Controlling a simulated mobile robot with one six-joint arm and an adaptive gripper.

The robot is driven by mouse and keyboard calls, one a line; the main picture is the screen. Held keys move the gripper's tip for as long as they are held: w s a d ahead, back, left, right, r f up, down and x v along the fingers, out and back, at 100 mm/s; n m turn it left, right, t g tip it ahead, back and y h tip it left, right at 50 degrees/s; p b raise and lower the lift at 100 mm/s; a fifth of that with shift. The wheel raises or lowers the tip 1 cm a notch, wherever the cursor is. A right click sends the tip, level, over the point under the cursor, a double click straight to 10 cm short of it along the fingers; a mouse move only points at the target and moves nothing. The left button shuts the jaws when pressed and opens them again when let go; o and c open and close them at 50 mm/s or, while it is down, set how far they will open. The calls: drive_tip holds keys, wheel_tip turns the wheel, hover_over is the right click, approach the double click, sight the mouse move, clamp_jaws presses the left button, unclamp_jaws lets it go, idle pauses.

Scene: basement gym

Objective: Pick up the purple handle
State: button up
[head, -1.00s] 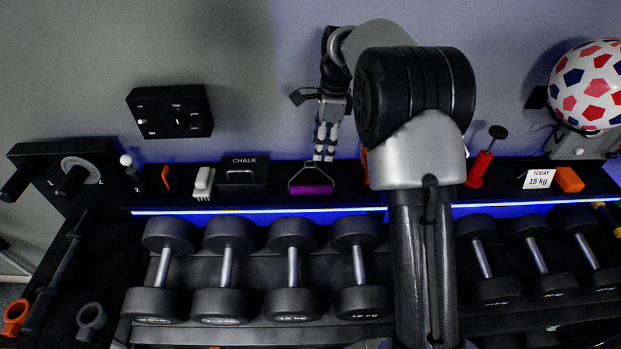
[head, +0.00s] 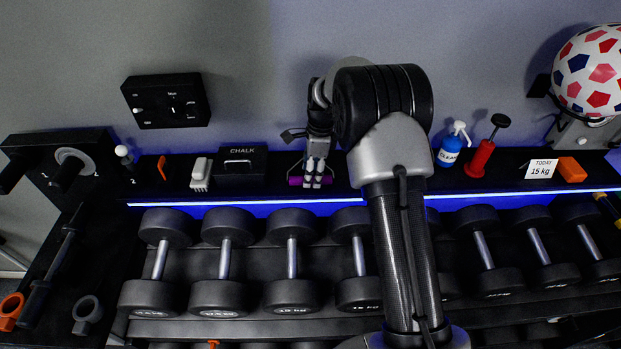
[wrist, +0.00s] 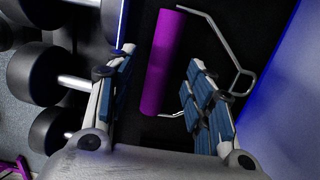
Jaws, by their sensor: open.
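The purple handle (head: 295,181) is a purple cylinder grip on a thin metal frame, lying on the black shelf in the head view. In the wrist view the purple handle (wrist: 163,62) lies between the two finger lines, with its metal frame (wrist: 243,77) to the right. My gripper (head: 314,182) is at the handle in the head view and hides its right part. In the wrist view my gripper (wrist: 160,85) is open, with blue-padded fingers on either side of the purple grip. I cannot tell whether a finger touches it.
On the shelf (head: 340,188) stand a black chalk box (head: 240,164) and a white brush (head: 199,174) to the left. A blue bottle (head: 452,146) and a red pump (head: 482,156) stand to the right. Several dumbbells (head: 292,262) are racked in front, below the shelf's lit edge.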

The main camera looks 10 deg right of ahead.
wheel_tip(320, 180, down, 2)
drive_tip(key=shift+a+f, duration=0.1)
drive_tip(key=shift+a, duration=0.05)
drive_tip(key=shift+c, duration=0.4)
clamp_jaws()
